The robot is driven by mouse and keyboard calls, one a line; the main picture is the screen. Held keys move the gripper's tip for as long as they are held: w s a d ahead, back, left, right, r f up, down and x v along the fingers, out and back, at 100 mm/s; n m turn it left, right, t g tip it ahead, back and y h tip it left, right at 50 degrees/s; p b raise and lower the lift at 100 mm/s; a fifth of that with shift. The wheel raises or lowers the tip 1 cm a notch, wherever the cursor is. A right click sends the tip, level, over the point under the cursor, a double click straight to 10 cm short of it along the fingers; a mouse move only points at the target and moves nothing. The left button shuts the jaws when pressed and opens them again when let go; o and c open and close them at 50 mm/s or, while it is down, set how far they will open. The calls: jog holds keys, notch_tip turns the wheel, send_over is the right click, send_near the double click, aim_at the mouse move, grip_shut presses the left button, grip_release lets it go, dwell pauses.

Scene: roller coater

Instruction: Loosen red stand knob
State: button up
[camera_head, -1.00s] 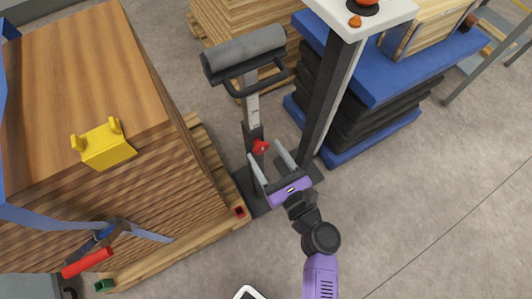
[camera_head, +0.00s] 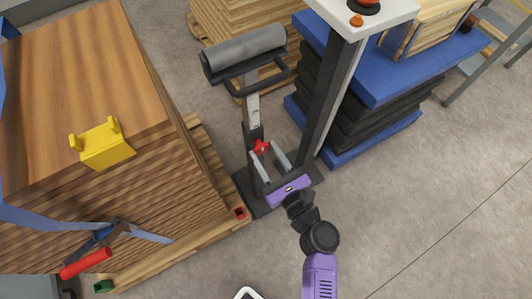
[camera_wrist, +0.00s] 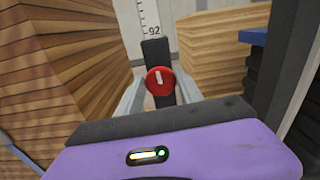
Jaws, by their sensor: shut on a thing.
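The red stand knob (camera_head: 262,147) sits on the dark lower post of the roller stand (camera_head: 252,110). In the wrist view the round red knob (camera_wrist: 160,80) shows a white mark on its face. My gripper (camera_head: 268,151) is at the knob, with one finger on each side, and is shut on it. In the wrist view the fingers reach up to both sides of the knob; the exact contact is partly hidden. A scale with the number 92 (camera_wrist: 151,31) shows on the post above the knob. The grey roller (camera_head: 245,52) lies across the top of the stand.
A large stack of wooden boards (camera_head: 110,180) on a pallet stands close on the left, with a yellow bracket (camera_head: 103,147) on it. A dark column (camera_head: 330,100) stands close on the right. Open floor (camera_head: 430,210) lies at the lower right.

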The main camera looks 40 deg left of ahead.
jog(key=n+b, duration=0.2)
jog(key=n, duration=0.1)
jog(key=n+b, duration=0.1)
jog(key=shift+s+f+n, duration=0.1)
jog(key=shift+f+n, duration=0.15)
jog(key=shift+n, duration=0.15)
jog(key=n+b, duration=0.3)
jog(key=n, duration=0.1)
jog(key=shift+s+b, duration=0.1)
jog(key=shift+b, duration=0.25)
jog(key=n+b, duration=0.3)
jog(key=n, duration=0.2)
jog(key=shift+f+b, duration=0.2)
jog(key=shift+b, duration=0.15)
jog(key=n+b, duration=0.3)
jog(key=n, duration=0.1)
jog(key=shift+r+n, duration=0.1)
jog(key=shift+n, duration=0.3)
jog(key=o, duration=1.3)
jog(key=shift+s, duration=0.1)
